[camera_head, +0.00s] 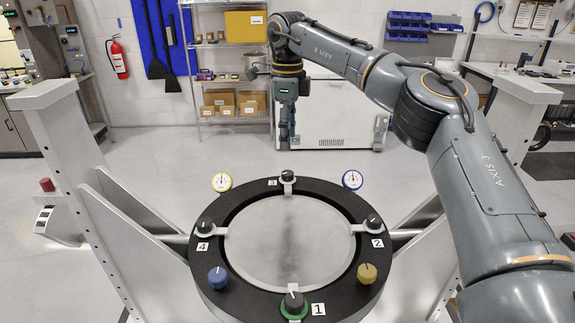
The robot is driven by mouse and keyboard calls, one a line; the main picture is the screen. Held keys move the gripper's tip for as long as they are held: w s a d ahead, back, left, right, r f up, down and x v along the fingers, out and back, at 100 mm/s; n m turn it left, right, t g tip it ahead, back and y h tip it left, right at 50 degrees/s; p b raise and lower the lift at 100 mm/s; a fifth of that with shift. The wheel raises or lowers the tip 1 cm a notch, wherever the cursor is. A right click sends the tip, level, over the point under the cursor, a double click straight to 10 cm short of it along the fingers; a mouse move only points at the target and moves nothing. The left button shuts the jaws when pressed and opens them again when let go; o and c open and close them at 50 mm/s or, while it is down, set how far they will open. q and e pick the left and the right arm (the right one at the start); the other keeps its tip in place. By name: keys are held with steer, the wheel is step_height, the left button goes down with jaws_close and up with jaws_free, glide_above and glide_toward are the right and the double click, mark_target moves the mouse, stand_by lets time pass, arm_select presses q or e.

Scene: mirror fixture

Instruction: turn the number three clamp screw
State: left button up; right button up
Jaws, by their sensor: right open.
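The number three clamp screw (288,176) is a black knob at the far side of the black ring (213,258), beside a label with a 3. My right gripper (285,142) points down above this screw in the picture, with a gap between them. It is open and holds nothing. Its fingers are seen nearly edge-on, so its exact distance from the screw is hard to tell. The ring surrounds a round grey mirror disc (290,245). My left gripper is not in view.
Other black screws stand at label 4 (205,225), label 2 (374,222) and label 1 (293,300). A blue knob (217,277), a yellow knob (367,273) and two dial gauges (222,182) (352,180) sit around the ring. White frame uprights (65,150) flank the fixture.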

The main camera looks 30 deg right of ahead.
steer(key=p, duration=0.1)
glide_above(288, 173)
step_height(288, 173, down, 4)
steer(key=shift+d+f, duration=0.1)
step_height(288, 173, down, 5)
steer(key=shift+w+f+p, duration=0.1)
steer(key=shift+p, duration=0.8)
steer(key=shift+f, duration=0.35)
steer(key=c, duration=0.8)
jaws_close()
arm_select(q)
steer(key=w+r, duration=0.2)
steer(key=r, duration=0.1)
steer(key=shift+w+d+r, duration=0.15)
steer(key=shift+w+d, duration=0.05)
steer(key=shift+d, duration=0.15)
